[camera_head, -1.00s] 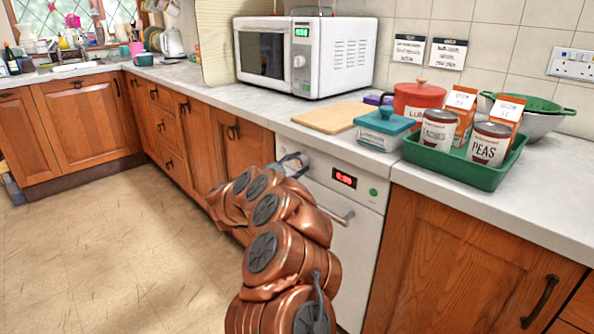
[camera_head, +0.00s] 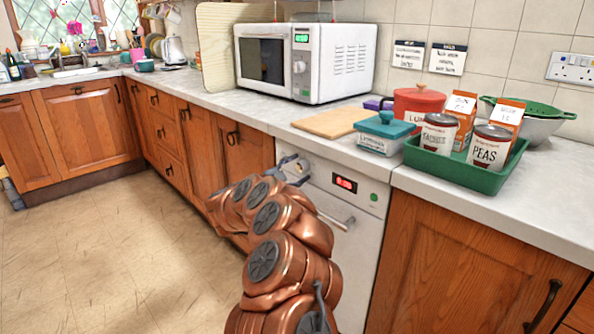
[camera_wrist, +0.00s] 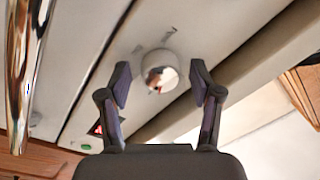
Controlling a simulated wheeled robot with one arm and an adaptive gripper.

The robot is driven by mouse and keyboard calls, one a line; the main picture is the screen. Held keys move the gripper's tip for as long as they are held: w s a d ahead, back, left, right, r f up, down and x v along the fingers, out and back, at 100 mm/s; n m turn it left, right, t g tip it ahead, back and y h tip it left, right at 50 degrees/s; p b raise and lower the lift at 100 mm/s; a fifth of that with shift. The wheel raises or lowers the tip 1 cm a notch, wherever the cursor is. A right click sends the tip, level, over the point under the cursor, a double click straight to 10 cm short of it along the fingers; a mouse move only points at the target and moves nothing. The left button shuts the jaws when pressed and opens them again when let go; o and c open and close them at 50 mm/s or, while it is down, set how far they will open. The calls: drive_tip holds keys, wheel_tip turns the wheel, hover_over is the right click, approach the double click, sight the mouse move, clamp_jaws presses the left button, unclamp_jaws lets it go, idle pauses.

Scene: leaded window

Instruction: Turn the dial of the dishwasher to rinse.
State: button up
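The white dishwasher (camera_head: 361,226) stands under the counter with a red lit display (camera_head: 345,183), a green button (camera_head: 374,197) and a bar handle (camera_head: 335,221). Its round silver dial (camera_wrist: 159,71) shows in the wrist view, with small dark marks on the panel around it. My gripper (camera_wrist: 160,84) is open, with one dark finger on each side of the dial and a visible gap to both. In the head view my gripper (camera_head: 293,167) is at the panel's left end and hides the dial there. The marks are too blurred to read.
The counter edge (camera_head: 480,217) runs just above the panel. On the counter are a microwave (camera_head: 306,60), a cutting board (camera_head: 333,120), a teal-lidded box (camera_head: 384,133) and a green tray (camera_head: 470,176) with cans and cartons. The floor (camera_head: 110,255) at left is clear.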

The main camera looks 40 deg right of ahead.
drive_tip(key=shift+a, duration=0.1)
drive_tip(key=a, duration=1.1)
drive_tip(key=shift+a+f, duration=0.3)
drive_tip(key=shift+a, duration=0.1)
